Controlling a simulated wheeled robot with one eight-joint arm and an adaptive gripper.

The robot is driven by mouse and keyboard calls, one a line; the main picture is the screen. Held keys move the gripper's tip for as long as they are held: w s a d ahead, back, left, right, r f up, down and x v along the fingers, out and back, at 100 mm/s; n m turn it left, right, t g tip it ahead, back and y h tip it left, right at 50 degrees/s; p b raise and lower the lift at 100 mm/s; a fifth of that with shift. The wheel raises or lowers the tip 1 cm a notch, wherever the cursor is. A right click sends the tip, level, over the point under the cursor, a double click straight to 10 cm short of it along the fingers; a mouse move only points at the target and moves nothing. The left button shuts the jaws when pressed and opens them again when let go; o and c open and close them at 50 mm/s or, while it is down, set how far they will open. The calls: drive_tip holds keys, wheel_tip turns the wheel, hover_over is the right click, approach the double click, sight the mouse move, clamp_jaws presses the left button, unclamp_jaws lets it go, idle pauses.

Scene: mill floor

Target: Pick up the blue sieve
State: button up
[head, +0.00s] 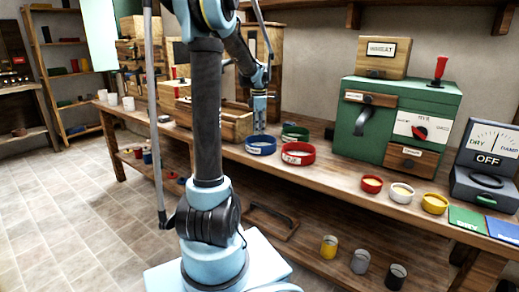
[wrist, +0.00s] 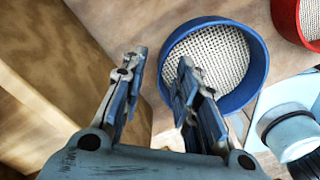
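The blue sieve (head: 260,150) is a round blue ring with a pale mesh, lying flat on the workbench. My gripper (head: 259,118) points down just above it in the head view. In the wrist view, the two fingers of my gripper (wrist: 161,68) are apart with nothing held between them. The blue sieve (wrist: 261,68) lies beyond them, up and to the right. Its left rim shows in the gap between the fingertips, and the right finger overlaps the mesh. I cannot tell the exact height of the fingertips above the rim.
A red sieve (head: 298,158) stands close to the right of the blue one, and a green sieve (head: 295,132) behind. A wooden box (head: 222,126) is close on the left; its side (wrist: 45,85) fills the wrist view's left. A green machine (head: 345,140) stands farther right.

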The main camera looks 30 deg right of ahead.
sight(259, 136)
drive_tip(key=shift+s+a+f, duration=0.1)
drive_tip(key=shift+s+f, duration=0.05)
drive_tip(key=shift+f, duration=1.95)
clamp_jaws()
